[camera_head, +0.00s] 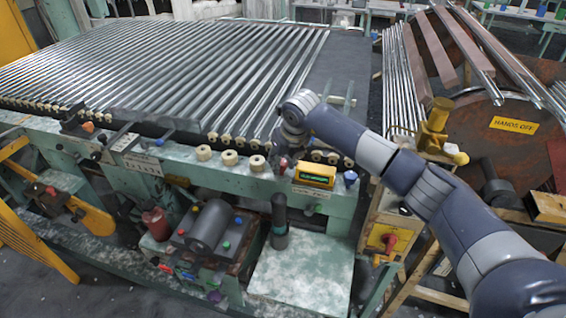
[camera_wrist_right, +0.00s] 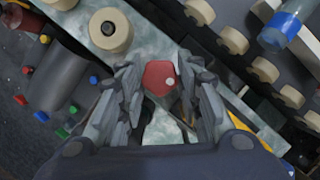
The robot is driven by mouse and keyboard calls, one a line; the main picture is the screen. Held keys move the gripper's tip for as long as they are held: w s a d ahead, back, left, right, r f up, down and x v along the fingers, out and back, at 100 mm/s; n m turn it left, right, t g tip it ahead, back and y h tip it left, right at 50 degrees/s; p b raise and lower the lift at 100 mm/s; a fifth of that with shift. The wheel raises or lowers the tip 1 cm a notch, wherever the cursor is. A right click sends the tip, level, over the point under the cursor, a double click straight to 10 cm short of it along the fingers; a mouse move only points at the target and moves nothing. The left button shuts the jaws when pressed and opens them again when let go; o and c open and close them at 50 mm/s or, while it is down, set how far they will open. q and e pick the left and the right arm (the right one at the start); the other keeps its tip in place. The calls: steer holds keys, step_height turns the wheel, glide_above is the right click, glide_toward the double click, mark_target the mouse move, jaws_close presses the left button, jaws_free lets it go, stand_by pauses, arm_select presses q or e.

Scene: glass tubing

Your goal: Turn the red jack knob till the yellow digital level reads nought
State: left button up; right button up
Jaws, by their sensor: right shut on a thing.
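The red jack knob (camera_wrist_right: 157,76) sits between the two fingers of my right gripper (camera_wrist_right: 160,90) in the wrist view. It has a faceted red top with a pale dot, and the fingers close on its sides. In the head view my right gripper (camera_head: 285,158) is at the front beam of the roller table, with the knob mostly hidden by it. The yellow digital level (camera_head: 315,174) lies just right of the gripper on the beam. Its green display is lit, but the reading is too small to make out. My left gripper is not in view.
Cream wooden rollers (camera_head: 229,157) line the beam left of the gripper. A blue knob (camera_head: 350,177) stands right of the level. Glass tubes (camera_head: 200,70) cover the table behind. A dark upright handle (camera_head: 279,215) stands below, in front of the beam.

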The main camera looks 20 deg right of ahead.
steer(key=m+h+b, duration=0.1)
steer(key=m, duration=0.1)
steer(key=m+b, duration=0.1)
steer(key=m, duration=0.1)
steer(key=shift+w+a+m+h+b, duration=0.2)
steer(key=shift+m+h+b, duration=0.1)
steer(key=shift+h+b, duration=0.1)
steer(key=m+b, duration=0.1)
steer(key=m, duration=0.1)
steer(key=m+h+b, duration=0.1)
steer(key=m+b, duration=0.1)
steer(key=shift+r+m+g+h, duration=0.1)
steer(key=shift+m+g+h, duration=0.2)
steer(key=shift+g, duration=0.1)
steer(key=m+h+b, duration=0.1)
steer(key=m+b, duration=0.1)
steer(key=m, duration=0.1)
steer(key=shift+a+m+g, duration=0.1)
steer(key=shift+m+g, duration=0.2)
steer(key=shift+g, duration=0.1)
steer(key=shift+w+r+m+g+b, duration=0.1)
steer(key=shift+m+g+b, duration=0.4)
steer(key=shift+m, duration=1)
steer(key=shift+h, duration=0.3)
steer(key=o, duration=0.8)
steer(key=shift+c, duration=0.2)
